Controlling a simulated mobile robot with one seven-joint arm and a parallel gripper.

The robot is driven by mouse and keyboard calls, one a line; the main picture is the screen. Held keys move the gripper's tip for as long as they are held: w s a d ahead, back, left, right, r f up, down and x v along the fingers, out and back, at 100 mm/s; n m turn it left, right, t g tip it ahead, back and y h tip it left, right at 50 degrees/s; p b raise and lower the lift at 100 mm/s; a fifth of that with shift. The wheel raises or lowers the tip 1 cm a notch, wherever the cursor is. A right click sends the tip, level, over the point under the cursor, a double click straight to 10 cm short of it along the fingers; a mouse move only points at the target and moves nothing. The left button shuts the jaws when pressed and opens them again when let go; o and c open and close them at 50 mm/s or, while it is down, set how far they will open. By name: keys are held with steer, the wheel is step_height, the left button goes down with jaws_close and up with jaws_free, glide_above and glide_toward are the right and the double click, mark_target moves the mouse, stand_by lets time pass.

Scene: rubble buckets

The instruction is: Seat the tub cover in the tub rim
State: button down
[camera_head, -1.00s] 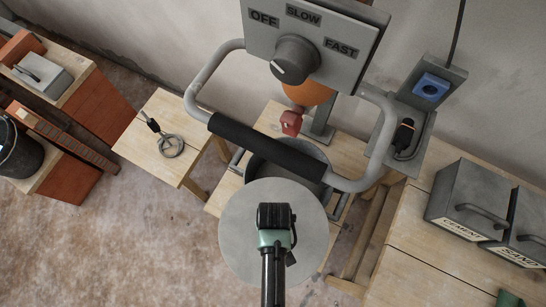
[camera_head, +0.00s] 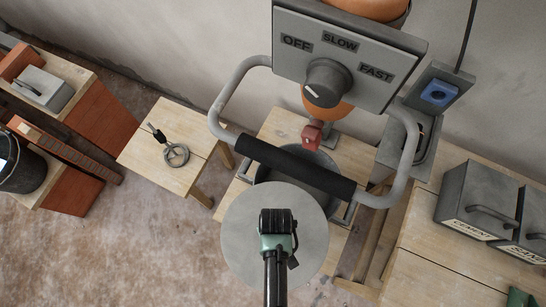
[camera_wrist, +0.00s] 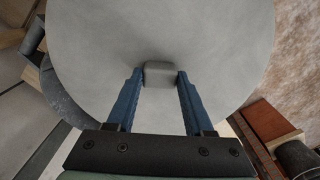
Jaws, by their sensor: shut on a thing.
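The tub cover (camera_head: 240,240) is a flat grey disc. My gripper (camera_head: 278,222) is shut on the cover's small block-shaped knob, and the wrist view shows the blue fingers on both sides of the knob (camera_wrist: 160,72). The cover is in front of the tub (camera_head: 318,165) in the head view and hides its near part. The tub is a dark grey round vessel on a wooden bench, with side handles. The cover is apart from the rim, seemingly above and nearer to me. In the wrist view a curved grey rim (camera_wrist: 75,112) shows beyond the cover's left edge.
A mixer handlebar with a black grip (camera_head: 295,168) crosses over the tub, below a speed control box (camera_head: 345,55). A red mixer part (camera_head: 312,134) hangs by the tub. A small table (camera_head: 170,155) holds a ring tool. Cement and sand bins (camera_head: 475,200) stand right.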

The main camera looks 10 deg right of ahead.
steer(key=w+d+f+b, duration=0.4)
steer(key=w+d+b, duration=0.6)
steer(key=w, duration=0.5)
steer(key=shift+w+d+f+b, duration=0.2)
steer(key=shift+b, duration=0.25)
steer(key=shift+f+b, duration=0.35)
steer(key=shift+f, duration=0.35)
stand_by(1.4)
steer(key=shift+f+b, duration=0.3)
steer(key=shift+f, duration=0.2)
steer(key=shift+f, duration=0.25)
steer(key=shift+c, duration=1)
jaws_free()
step_height(320, 180, up, 13)
steer(key=p, duration=0.1)
